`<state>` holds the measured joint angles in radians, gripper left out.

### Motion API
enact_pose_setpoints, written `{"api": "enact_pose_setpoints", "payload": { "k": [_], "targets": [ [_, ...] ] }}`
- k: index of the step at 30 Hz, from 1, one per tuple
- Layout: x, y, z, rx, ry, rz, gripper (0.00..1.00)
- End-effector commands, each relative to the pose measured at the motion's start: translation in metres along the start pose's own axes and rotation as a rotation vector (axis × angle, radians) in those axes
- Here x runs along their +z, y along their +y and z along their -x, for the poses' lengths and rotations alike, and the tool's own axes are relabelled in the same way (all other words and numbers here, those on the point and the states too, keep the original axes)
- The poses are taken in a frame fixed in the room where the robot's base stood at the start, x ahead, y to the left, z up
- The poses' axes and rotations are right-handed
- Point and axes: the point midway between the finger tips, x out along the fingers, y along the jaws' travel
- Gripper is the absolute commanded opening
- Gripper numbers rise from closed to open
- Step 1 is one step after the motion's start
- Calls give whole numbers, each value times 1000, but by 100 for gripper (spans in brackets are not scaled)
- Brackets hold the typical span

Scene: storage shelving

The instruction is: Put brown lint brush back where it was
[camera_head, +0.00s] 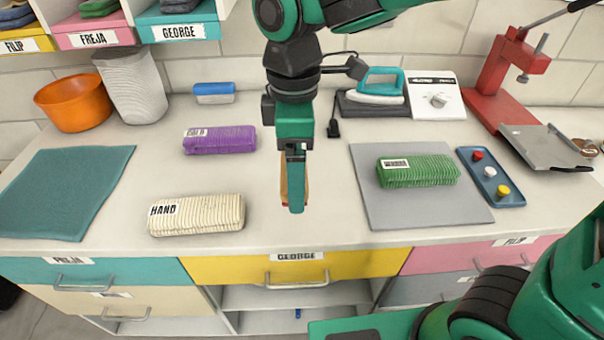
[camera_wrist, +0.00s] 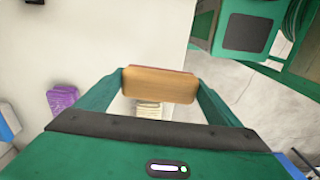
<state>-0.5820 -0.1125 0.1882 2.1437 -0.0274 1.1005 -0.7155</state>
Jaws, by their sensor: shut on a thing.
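The brown lint brush (camera_wrist: 160,84) is a rounded wooden block held between the two green fingers of my gripper (camera_wrist: 158,98) in the wrist view. In the head view my gripper (camera_head: 294,203) points down over the middle of the counter and hides most of the brush, with only thin brown edges showing on both sides of the fingers. I cannot tell whether the brush touches the counter or hangs just above it.
A teal cloth (camera_head: 65,192) is far left. Bare counter surrounds my gripper.

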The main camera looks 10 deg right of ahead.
Motion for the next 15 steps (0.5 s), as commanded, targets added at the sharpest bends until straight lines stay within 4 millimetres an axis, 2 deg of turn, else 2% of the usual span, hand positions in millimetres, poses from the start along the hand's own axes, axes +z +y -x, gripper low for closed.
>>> {"api": "enact_pose_setpoints", "payload": {
  "k": [11, 15],
  "targets": [
    [-14, -7, 0, -1, 0, 29, 63],
    [-13, 1, -6, -2, -1, 28, 63]
  ]
}}
